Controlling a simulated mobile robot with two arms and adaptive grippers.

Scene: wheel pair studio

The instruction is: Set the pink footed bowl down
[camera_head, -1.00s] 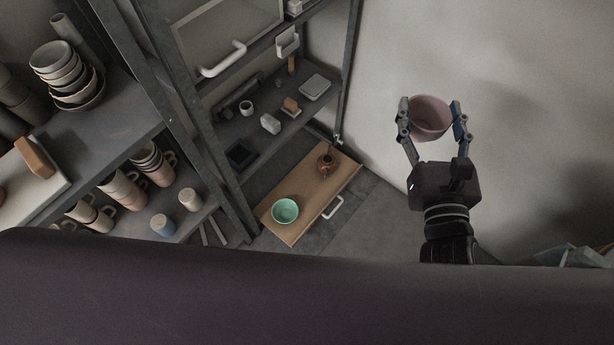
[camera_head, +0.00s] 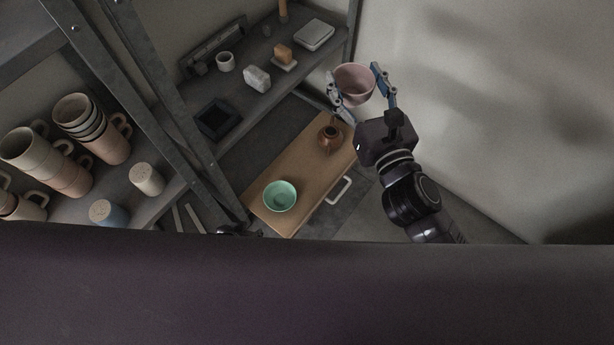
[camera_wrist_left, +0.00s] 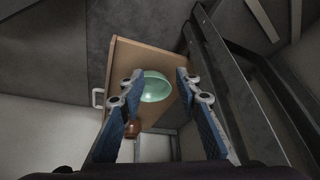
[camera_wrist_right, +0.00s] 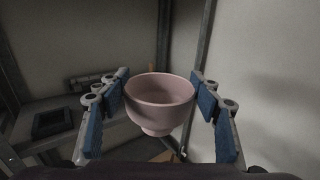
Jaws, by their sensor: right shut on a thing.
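The pink footed bowl (camera_head: 354,84) is upright, held in the air between the fingers of my right gripper (camera_head: 357,82), above and beyond the far end of the wooden board. The right wrist view shows the bowl (camera_wrist_right: 159,101) with its narrow foot below, one blue-padded finger at each side. My right gripper (camera_wrist_right: 160,84) is shut on it. In the left wrist view my left gripper (camera_wrist_left: 160,80) is open and empty, its fingers spread above the green bowl (camera_wrist_left: 155,86). In the head view only a dark bit of it (camera_head: 238,230) shows over the front edge.
Metal shelf posts (camera_head: 160,90) and stacked mugs (camera_head: 60,150) stand to the left. A wall is at the right.

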